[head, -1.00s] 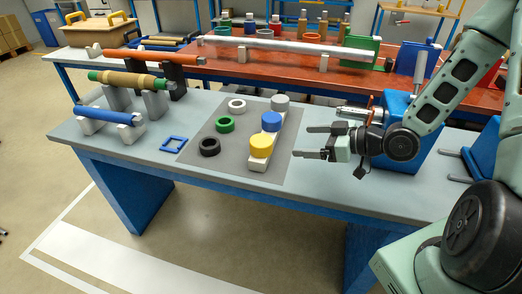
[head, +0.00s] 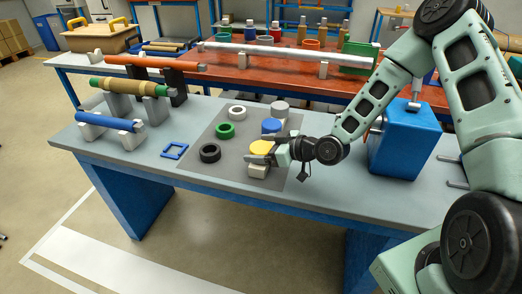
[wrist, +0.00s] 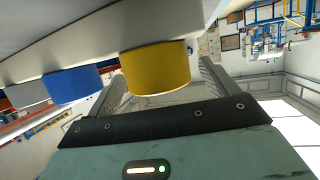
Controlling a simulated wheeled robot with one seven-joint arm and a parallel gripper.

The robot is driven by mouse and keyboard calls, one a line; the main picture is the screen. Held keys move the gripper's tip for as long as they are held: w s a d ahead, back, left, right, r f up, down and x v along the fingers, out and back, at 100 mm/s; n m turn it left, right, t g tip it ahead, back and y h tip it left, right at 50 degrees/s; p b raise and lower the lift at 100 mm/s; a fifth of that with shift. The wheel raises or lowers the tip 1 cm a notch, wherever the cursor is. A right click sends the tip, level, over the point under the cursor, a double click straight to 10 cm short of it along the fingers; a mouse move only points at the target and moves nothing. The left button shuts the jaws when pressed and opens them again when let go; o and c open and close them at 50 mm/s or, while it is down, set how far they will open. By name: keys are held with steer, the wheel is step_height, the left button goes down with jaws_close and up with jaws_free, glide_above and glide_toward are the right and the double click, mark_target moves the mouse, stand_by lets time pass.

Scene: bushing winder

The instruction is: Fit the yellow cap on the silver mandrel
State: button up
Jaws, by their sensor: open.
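The yellow cap (head: 261,147) sits at the near end of a pale rack (head: 258,170) on the grey mat. My gripper (head: 262,154) has come in from the right, with its open fingers around the cap. In the wrist view the yellow cap (wrist: 156,70) is between the two spread fingers, with a visible gap to the right finger. I cannot tell whether the left finger touches it. The silver mandrel (head: 270,50) appears to be the long silver rod lying across grey supports on the red table behind.
A blue cap (head: 271,125) and a grey cap (head: 279,108) stand farther along the rack. White, green (head: 225,130) and black (head: 210,153) rings lie to its left. A blue machine box (head: 405,145) stands right. Blue, green-ended and orange rods rest on supports at left.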

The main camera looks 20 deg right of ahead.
steer(key=shift+x, duration=1.05)
steer(key=c, duration=1.1)
